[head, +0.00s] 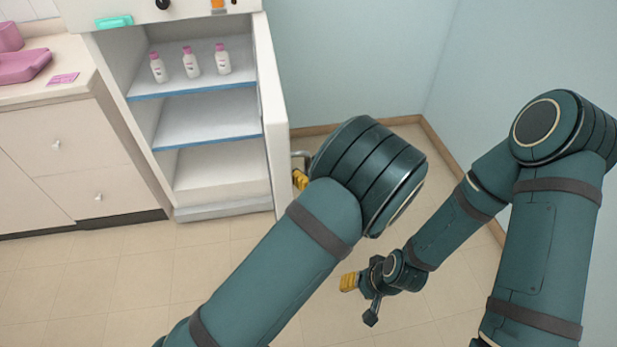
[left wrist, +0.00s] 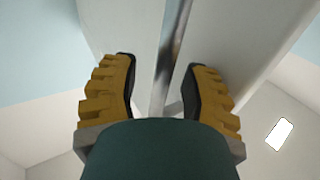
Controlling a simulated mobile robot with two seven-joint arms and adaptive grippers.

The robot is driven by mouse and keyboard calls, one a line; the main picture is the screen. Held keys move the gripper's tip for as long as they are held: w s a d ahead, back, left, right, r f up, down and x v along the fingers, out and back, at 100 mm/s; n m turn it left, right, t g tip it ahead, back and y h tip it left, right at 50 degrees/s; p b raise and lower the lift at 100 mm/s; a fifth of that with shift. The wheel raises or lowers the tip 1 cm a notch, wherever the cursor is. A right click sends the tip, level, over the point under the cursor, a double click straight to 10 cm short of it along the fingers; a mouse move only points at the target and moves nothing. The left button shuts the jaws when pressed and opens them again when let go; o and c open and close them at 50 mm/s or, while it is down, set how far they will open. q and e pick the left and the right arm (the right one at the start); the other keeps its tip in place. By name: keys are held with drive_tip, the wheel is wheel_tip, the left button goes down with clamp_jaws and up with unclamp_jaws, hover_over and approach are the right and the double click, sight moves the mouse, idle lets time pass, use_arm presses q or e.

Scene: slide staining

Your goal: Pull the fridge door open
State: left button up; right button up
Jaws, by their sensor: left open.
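The fridge (head: 160,118) stands with its white door (head: 273,115) swung wide open, so its shelves show in the head view. My left gripper (head: 300,179) is at the outer face of the door, mostly hidden behind my left arm. In the left wrist view, the left gripper (left wrist: 158,92) is open, with its yellow-backed fingers apart. The metal door handle (left wrist: 173,50) runs between the fingers, with no clear contact on either side. A bit of the handle (head: 301,155) shows in the head view. My right gripper (head: 360,298) is open and empty above the floor.
Three white bottles with pink caps (head: 190,64) stand on the top shelf. A counter with drawers (head: 60,150) is left of the fridge, with a pink tray (head: 25,66) on it. Walls close off the back right. The floor (head: 130,290) in front is clear.

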use_arm(q)
wheel_tip(320, 180, up, 7)
drive_tip(key=shift+f, duration=0.1)
idle(0.3)
